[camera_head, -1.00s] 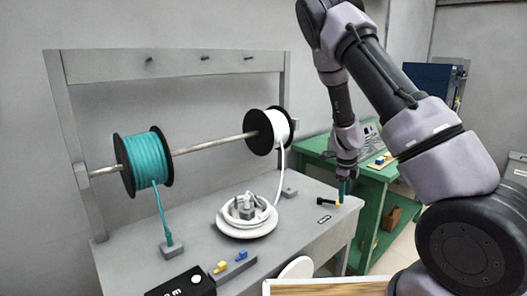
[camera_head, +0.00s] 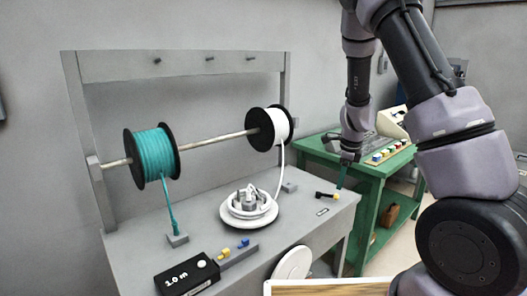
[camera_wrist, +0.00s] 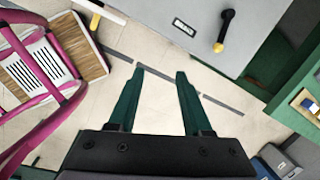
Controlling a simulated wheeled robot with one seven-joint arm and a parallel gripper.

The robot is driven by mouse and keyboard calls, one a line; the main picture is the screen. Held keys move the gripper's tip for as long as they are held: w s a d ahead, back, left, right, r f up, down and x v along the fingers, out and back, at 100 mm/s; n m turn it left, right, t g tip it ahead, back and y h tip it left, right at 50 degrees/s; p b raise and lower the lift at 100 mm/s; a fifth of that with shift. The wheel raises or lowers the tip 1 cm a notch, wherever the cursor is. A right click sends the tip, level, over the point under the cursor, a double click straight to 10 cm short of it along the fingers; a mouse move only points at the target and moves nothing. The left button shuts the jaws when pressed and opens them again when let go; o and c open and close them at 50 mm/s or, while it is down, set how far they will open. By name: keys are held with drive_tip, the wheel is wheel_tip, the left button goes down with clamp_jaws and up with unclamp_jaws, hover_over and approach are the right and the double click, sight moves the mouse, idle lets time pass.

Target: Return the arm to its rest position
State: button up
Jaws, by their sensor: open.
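My arm (camera_head: 440,130) comes in from the right in the head view and bends down at the wrist. My gripper (camera_head: 342,180) hangs past the right end of the grey workbench (camera_head: 118,250), close to its edge. In the wrist view my gripper (camera_wrist: 160,75) shows two green fingers spread apart. Nothing is between them but the tiled floor far below. The bench edge lies beyond the fingertips in that view.
On the bench are a yellow-black tool (camera_head: 327,195), a white coil (camera_head: 248,208) and a black meter box (camera_head: 188,275). Teal (camera_head: 153,155) and white (camera_head: 270,127) spools hang on a rod. A green table (camera_head: 370,200) stands right.

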drive_tip(key=s+a+r+n+t+y, duration=0.15)
drive_tip(key=s+r+n, duration=0.35)
drive_tip(key=r, duration=0.6)
drive_tip(key=s+a+r+n+t+y, duration=0.15)
drive_tip(key=s+r+n, duration=0.3)
drive_tip(key=r, duration=0.55)
drive_tip(key=s+r+n+t, duration=0.1)
drive_tip(key=s+r+n, duration=0.3)
drive_tip(key=s, duration=0.4)
drive_tip(key=s+d+r+n+t+h, duration=0.1)
drive_tip(key=s+r+n, duration=0.4)
drive_tip(key=s+r, duration=0.1)
drive_tip(key=shift+s+h, duration=0.3)
drive_tip(key=shift+s, duration=0.6)
